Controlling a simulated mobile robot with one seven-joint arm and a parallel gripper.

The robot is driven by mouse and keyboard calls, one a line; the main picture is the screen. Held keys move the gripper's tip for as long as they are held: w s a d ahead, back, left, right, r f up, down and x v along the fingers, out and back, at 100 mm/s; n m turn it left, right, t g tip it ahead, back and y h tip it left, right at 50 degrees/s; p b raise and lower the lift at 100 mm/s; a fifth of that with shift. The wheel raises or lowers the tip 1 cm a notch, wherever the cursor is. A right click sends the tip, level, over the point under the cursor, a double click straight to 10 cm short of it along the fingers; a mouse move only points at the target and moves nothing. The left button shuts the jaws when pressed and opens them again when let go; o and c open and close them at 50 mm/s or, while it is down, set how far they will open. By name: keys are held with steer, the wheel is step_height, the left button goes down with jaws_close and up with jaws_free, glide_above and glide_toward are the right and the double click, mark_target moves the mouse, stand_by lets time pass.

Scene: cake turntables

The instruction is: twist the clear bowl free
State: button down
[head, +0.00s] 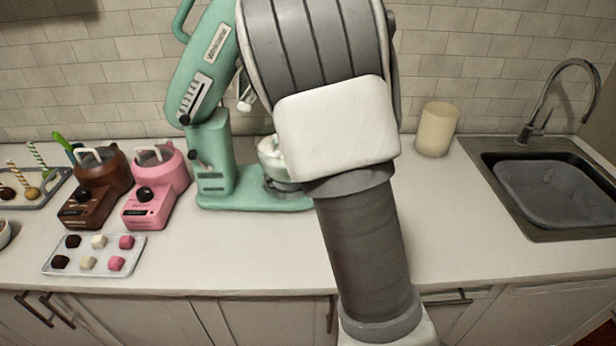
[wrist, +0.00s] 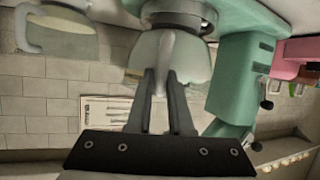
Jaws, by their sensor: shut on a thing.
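The clear bowl (head: 272,158) sits on the base of the mint-green stand mixer (head: 213,158) in the head view, with pale contents and its right side hidden by my arm. In the wrist view, which is turned nearly upside down, the bowl (wrist: 188,58) is seated against a grey round mount (wrist: 178,14). My gripper (wrist: 160,75) is shut on the bowl's handle (wrist: 164,58), one finger on each side of it. The gripper is hidden behind my arm in the head view.
Brown (head: 100,190) and pink (head: 158,188) machines stand left of the mixer, behind a tray (head: 50,268) of sweets. A beige canister (head: 436,130) and a sink (head: 550,190) are to the right. A pale handled vessel (wrist: 65,38) shows in the wrist view.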

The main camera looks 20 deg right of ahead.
steer(key=shift+d, duration=0.25)
steer(key=shift+w+d+n+y+b, duration=0.15)
steer(key=shift+d+n+y+b, duration=0.25)
steer(key=shift+n+y, duration=0.25)
steer(key=c, duration=0.7)
jaws_free()
steer(key=shift+c, duration=0.2)
